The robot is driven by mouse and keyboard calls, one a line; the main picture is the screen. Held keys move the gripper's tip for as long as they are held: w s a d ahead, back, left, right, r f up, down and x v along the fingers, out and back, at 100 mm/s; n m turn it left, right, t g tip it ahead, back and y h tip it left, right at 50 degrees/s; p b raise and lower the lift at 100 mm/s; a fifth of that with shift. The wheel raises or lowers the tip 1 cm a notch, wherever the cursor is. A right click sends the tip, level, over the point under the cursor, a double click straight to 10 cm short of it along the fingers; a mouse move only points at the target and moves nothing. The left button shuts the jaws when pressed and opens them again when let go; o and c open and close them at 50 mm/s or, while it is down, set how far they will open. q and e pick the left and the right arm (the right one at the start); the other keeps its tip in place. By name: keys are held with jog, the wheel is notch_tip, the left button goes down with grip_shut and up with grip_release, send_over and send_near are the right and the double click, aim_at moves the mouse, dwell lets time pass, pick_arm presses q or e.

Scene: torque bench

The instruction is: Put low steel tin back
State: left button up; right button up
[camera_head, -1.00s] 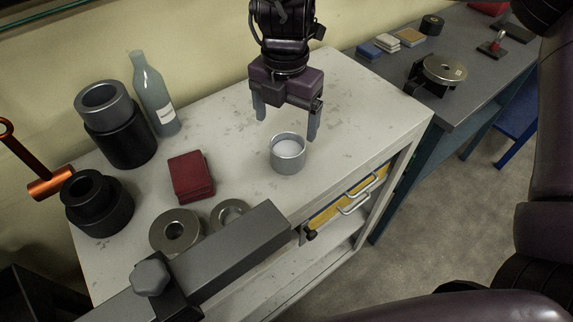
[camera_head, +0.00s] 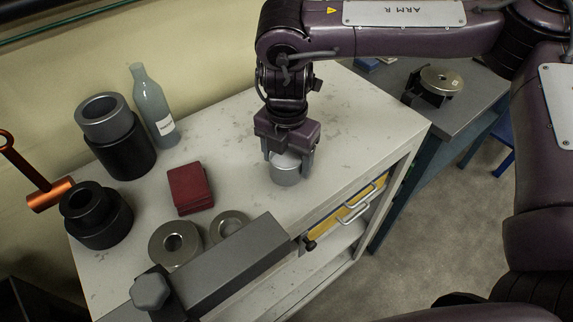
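The low steel tin (camera_head: 286,175) is a short, round grey tin standing on the light worktop, right of its middle. My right gripper (camera_head: 288,166) points down over the tin, with one finger on either side of it. The gripper hides the tin's rim and top. I cannot tell whether the fingers touch the tin's wall or stand slightly apart. My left gripper is not in view.
Left of the tin are a dark red block (camera_head: 189,188), steel rings (camera_head: 173,243), a grey bottle (camera_head: 153,106), dark cylinders (camera_head: 124,152) and an orange hammer (camera_head: 50,194). A grey beam (camera_head: 235,262) crosses the front edge. Free worktop lies behind and right.

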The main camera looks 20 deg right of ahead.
jog(key=c, duration=0.8)
jog(key=shift+r, duration=0.15)
